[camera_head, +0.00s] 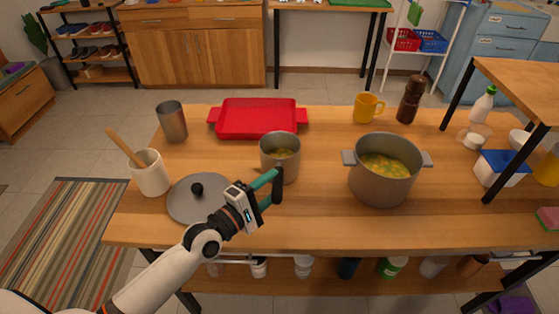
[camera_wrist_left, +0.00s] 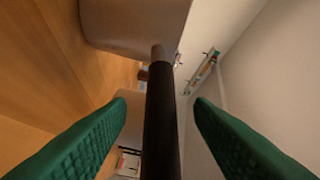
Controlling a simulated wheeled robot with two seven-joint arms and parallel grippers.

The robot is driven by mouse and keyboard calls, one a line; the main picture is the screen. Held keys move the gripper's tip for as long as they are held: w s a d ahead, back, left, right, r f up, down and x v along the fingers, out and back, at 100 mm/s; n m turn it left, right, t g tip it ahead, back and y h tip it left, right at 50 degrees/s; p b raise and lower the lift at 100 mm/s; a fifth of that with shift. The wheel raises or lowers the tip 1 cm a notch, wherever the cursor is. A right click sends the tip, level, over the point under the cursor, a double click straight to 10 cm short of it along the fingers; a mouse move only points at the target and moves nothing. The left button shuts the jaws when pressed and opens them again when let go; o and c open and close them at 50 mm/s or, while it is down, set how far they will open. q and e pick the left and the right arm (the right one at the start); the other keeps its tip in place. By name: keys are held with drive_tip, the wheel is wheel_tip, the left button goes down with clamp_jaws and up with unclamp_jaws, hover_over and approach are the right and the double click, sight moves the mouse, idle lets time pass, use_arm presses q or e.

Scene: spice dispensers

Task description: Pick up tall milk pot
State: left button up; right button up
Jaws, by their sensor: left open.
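The tall grey milk pot (camera_head: 281,143) stands on the wooden table with yellowish soup in it. My left gripper (camera_head: 270,187) is at its near side, with green fingers open. In the left wrist view the pot's grey body (camera_wrist_left: 135,22) is at the top, and its dark handle (camera_wrist_left: 162,120) runs down between the two open fingers (camera_wrist_left: 160,105). A gap shows on each side of the handle. In the head view the handle is mostly hidden by my gripper. My right gripper is not in view.
A grey lid (camera_head: 190,206) lies left of my gripper, beside a white crock (camera_head: 150,178) with a wooden utensil. A wide soup pot (camera_head: 383,188) stands to the right. A red tray (camera_head: 257,119) and a metal cup (camera_head: 172,124) are behind. The front table strip is clear.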

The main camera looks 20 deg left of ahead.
sight(279, 181)
use_arm(q)
drive_tip(key=shift+x, duration=1.5)
drive_tip(key=shift+s, duration=0.1)
clamp_jaws()
drive_tip(key=shift+r, duration=0.15)
